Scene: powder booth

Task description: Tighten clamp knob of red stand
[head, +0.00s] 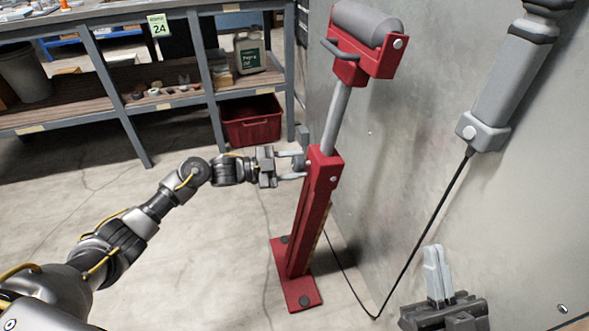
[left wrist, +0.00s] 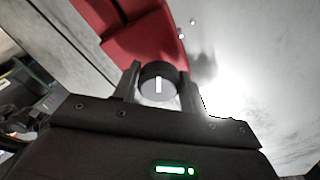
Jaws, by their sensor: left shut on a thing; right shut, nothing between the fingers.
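The red stand (head: 318,205) stands upright on its red base plate (head: 296,292), with a grey post (head: 335,120) rising from it to a red head (head: 362,62) that carries a grey roller (head: 368,22). My left gripper (head: 296,164) is at the upper left side of the red column and is shut on the clamp knob. In the left wrist view the knob (left wrist: 158,84) is round and dark grey with a white upright mark, between the two fingers (left wrist: 160,92). My right gripper (head: 437,262) is shut and empty at the lower right, away from the stand.
A grey wall panel (head: 420,130) is close behind the stand. A grey device (head: 500,90) hangs there with a black cable (head: 425,235) running down. Shelving (head: 110,100) with a red crate (head: 250,122) and a jug (head: 249,55) stands at the back left. The floor at left is clear.

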